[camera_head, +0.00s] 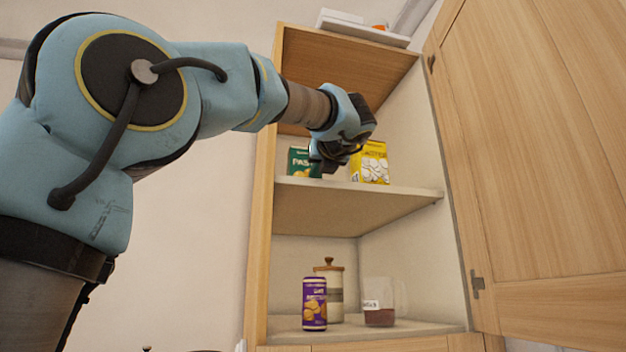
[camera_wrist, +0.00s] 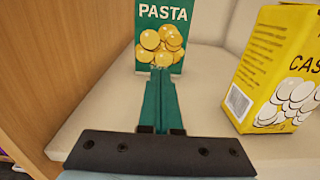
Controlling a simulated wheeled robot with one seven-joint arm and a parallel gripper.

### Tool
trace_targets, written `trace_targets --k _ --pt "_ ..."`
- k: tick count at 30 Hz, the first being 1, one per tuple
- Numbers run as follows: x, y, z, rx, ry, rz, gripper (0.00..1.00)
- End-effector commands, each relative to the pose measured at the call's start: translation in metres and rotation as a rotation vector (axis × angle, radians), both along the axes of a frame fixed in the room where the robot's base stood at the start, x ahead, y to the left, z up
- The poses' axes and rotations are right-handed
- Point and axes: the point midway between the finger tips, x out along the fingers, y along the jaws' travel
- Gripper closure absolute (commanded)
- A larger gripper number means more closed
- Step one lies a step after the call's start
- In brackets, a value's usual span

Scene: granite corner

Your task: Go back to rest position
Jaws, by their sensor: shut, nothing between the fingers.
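My gripper (camera_wrist: 158,98) is shut with nothing between its fingers. In the wrist view its teal fingers point at a green pasta box (camera_wrist: 160,35), which stands upright on the shelf just ahead. I cannot tell whether the fingertips touch the box. In the head view my gripper (camera_head: 330,163) is inside the open cabinet at the upper shelf, partly covering the pasta box (camera_head: 298,163). A yellow box (camera_wrist: 275,70) stands to the right of my fingers, apart from them; it also shows in the head view (camera_head: 370,168).
The upper shelf (camera_head: 345,207) is under my gripper. The cabinet door (camera_head: 540,150) stands open on the right. A purple can (camera_head: 314,304), a lidded jar (camera_head: 336,290) and a clear container (camera_head: 378,302) stand on the lower shelf. The cabinet's left side wall (camera_wrist: 60,50) is close.

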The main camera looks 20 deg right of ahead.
Motion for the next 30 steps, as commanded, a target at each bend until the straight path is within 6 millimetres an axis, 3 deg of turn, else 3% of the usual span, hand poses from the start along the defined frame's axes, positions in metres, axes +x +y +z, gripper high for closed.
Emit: trace_targets --k 12,23,26,30 --pt "-0.058 0.007 -0.002 -0.001 0.000 0.000 1.00" --pt "-0.065 0.009 0.000 0.000 0.001 0.000 1.00" --pt "-0.070 0.000 -0.006 -0.011 0.011 -0.025 1.00" --pt "-0.095 -0.038 -0.030 -0.061 0.065 -0.141 1.00"
